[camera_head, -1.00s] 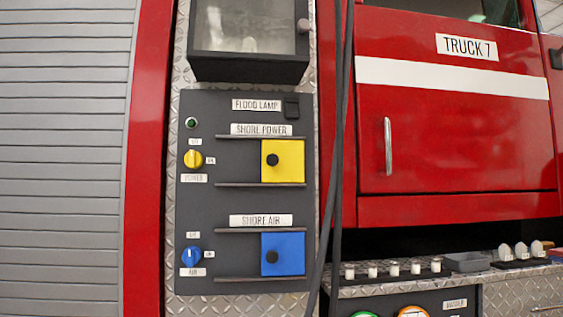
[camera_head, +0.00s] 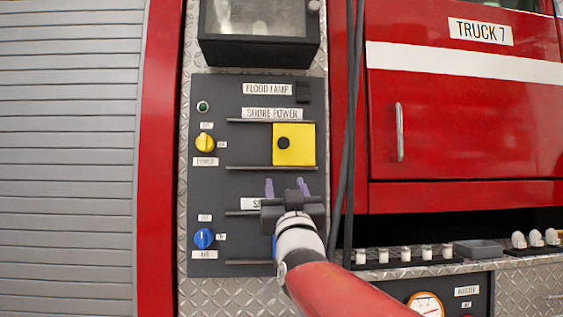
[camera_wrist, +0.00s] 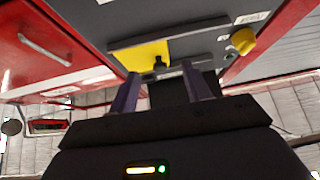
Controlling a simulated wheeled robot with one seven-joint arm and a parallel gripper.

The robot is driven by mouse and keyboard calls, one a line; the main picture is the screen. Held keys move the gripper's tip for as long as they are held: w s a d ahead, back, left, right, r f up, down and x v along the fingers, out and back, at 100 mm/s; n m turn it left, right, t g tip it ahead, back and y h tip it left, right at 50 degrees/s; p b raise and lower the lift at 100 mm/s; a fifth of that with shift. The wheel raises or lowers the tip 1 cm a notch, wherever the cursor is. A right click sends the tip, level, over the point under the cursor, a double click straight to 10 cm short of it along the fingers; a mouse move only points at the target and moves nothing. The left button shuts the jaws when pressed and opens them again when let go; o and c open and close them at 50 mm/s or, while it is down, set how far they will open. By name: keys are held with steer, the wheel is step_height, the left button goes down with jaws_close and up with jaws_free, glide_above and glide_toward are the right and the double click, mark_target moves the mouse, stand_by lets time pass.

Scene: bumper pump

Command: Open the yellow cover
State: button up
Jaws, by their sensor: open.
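The yellow cover (camera_head: 294,152) is a square plate with a black knob (camera_head: 283,143) near its left side. It sits between two dark horizontal rails under the "SHORE POWER" label, at their right end. My gripper (camera_head: 287,188) is open and empty, its two purple fingers pointing up below the cover, apart from it in the head view. In the wrist view the yellow cover (camera_wrist: 140,56) and its knob (camera_wrist: 159,62) show beyond the fingers (camera_wrist: 163,92). My gripper and arm hide most of the blue cover below.
A yellow power knob (camera_head: 205,142) and a blue air knob (camera_head: 204,238) are on the left of the dark panel (camera_head: 225,185). Dark hoses (camera_head: 350,130) hang just right of the panel. A dark-framed box (camera_head: 258,50) juts out above it.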

mark_target(283, 146)
steer(key=w+r+p, duration=0.1)
steer(key=r, duration=0.1)
steer(key=w+r+m+t+h+p, duration=0.1)
steer(key=w+r, duration=0.1)
steer(key=r, duration=0.1)
steer(key=w+r+t+p, duration=0.1)
steer(key=w+r, duration=0.1)
steer(key=r, duration=0.1)
steer(key=shift+d+h, duration=0.15)
steer(key=shift+h, duration=0.25)
steer(key=shift+w+r, duration=0.25)
steer(key=shift+w, duration=0.05)
jaws_close()
